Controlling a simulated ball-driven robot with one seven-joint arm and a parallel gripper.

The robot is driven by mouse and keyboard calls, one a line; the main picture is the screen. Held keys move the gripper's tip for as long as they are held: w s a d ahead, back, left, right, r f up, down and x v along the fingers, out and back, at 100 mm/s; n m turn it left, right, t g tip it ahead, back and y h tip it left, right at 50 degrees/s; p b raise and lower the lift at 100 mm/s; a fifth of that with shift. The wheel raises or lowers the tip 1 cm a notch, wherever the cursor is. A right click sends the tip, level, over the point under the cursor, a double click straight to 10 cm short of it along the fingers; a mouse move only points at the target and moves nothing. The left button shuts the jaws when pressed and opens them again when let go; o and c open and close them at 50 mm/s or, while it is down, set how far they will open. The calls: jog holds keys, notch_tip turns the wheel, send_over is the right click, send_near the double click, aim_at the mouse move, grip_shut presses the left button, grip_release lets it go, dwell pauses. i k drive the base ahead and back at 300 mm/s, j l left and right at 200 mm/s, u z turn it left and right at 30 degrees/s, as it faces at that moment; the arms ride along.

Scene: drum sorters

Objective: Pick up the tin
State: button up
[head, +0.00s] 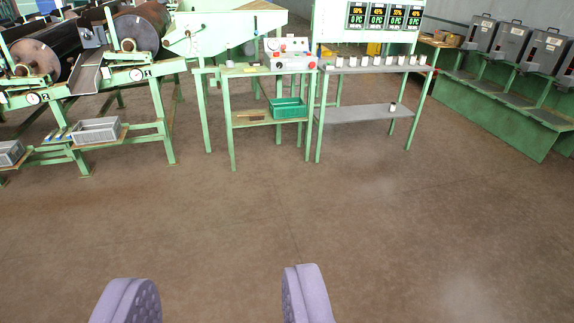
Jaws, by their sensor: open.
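Several small pale tins stand in a row on the top of a green-framed stand, one of them a tin (364,61) near the middle of the row. A single similar tin (393,107) is on the stand's lower shelf, near its right end. I cannot tell which one the task means. My gripper (214,290) shows as two purple, padded fingers at the bottom of the view. They are wide apart with only floor between them. The gripper is empty and well short of the stand.
The grey-topped stand (345,114) adjoins a green table (245,71) with a control box (292,62) on top and a green crate (287,108) below. Drum machines (130,75) stand left, grey bins (513,41) right. The brown floor ahead is clear.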

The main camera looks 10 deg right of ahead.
aim_at(377, 57)
jog(key=i+l+z, duration=0.6)
jog(key=i+z, duration=0.15)
jog(key=i, duration=0.15)
jog(key=i+z, duration=0.4)
jog(key=i+l, duration=0.1)
jog(key=i, duration=1.85)
jog(key=i+l+u, duration=0.2)
jog(key=i+u, duration=0.25)
jog(key=i, duration=0.2)
jog(key=i+l+u, duration=0.5)
jog(key=i, duration=0.15)
jog(key=i+l+u, duration=0.45)
jog(key=i+l, duration=0.1)
jog(key=l, duration=0.9)
jog(key=i+l, duration=0.1)
jog(key=l, duration=0.85)
jog(key=i+l+u, duration=0.15)
jog(key=i+l, duration=0.3)
jog(key=i+l+u, duration=0.2)
jog(key=i+l, duration=0.3)
jog(key=i, duration=0.15)
jog(key=i+l+u, duration=0.15)
jog(key=i+l, duration=0.35)
jog(key=i+l+u, duration=0.15)
jog(key=i+l, duration=0.3)
jog(key=l, duration=0.3)
